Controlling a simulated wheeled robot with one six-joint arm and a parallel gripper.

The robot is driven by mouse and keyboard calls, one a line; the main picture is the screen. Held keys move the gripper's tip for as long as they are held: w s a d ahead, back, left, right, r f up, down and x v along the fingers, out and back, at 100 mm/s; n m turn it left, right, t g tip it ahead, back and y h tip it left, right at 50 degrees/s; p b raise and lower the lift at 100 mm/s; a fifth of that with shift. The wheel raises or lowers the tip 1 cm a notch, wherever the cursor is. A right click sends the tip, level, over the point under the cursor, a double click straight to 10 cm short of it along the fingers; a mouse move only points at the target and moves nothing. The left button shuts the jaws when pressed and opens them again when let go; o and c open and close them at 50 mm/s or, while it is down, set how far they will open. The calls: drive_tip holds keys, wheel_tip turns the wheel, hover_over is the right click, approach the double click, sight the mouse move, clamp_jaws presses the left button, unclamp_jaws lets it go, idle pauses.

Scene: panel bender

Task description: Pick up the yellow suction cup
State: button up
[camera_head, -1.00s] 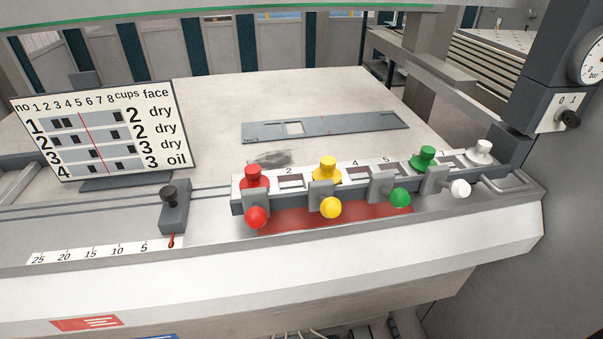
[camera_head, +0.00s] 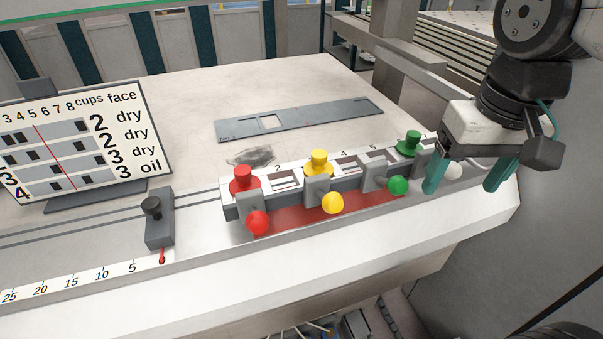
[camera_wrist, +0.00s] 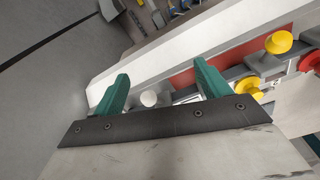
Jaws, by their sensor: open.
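The yellow suction cup (camera_head: 319,162) stands upright in the slotted rack, between the red cup (camera_head: 243,180) and the green cup (camera_head: 412,143). A yellow ball knob (camera_head: 333,203) is on the rack's front below it. My gripper (camera_head: 464,187) is open and empty at the rack's right end, to the right of the yellow cup. Its green fingers appear on either side of a white ball knob (camera_head: 453,171). In the wrist view the yellow cup (camera_wrist: 246,90) shows beside the right finger, partly hidden by it. My gripper hides the white cup.
The rack (camera_head: 228,212) sits along the machine's front edge. A flat grey plate (camera_head: 340,118) lies on the table behind it. A sign (camera_head: 70,145) and a black-knobbed slider (camera_head: 158,225) stand to the left. Space above the rack's left part is clear.

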drive_tip(key=w+a+r, duration=0.1)
drive_tip(key=w+a, duration=0.5)
drive_tip(key=w, duration=0.1)
drive_tip(key=g, duration=0.1)
hover_over(318, 153)
drive_tip(key=shift+s+f, duration=0.15)
drive_tip(key=shift+f, duration=0.25)
drive_tip(key=shift+a+f, duration=0.2)
drive_tip(key=shift+f, duration=0.15)
drive_tip(key=f, duration=0.7)
drive_tip(key=shift+d, duration=0.3)
drive_tip(key=c, duration=1.1)
